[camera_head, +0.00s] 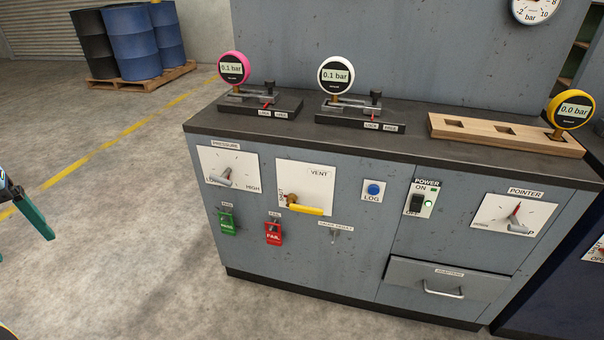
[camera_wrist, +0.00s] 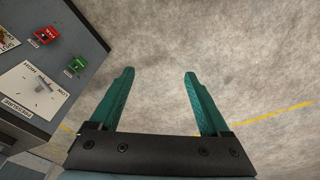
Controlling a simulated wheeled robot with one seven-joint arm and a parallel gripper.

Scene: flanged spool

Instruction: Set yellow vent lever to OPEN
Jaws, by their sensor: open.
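The yellow vent lever (camera_head: 305,210) is on a white plate (camera_head: 318,178) marked VENT on the front of the grey cabinet. It lies roughly level, its handle pointing right from a brass pivot at the plate's lower left. My gripper (camera_wrist: 160,75) is open and empty over bare floor in the wrist view, with green fingers apart. In the head view part of a green finger (camera_head: 37,216) shows at the left edge, well left of the cabinet.
The PRESSURE knob (camera_head: 222,177) is left of the vent plate. Green PASS (camera_head: 228,222) and red FAIL (camera_head: 273,233) tags hang below. A blue LOG button (camera_head: 373,190) and a POWER switch (camera_head: 417,203) are right. Floor before the cabinet is clear.

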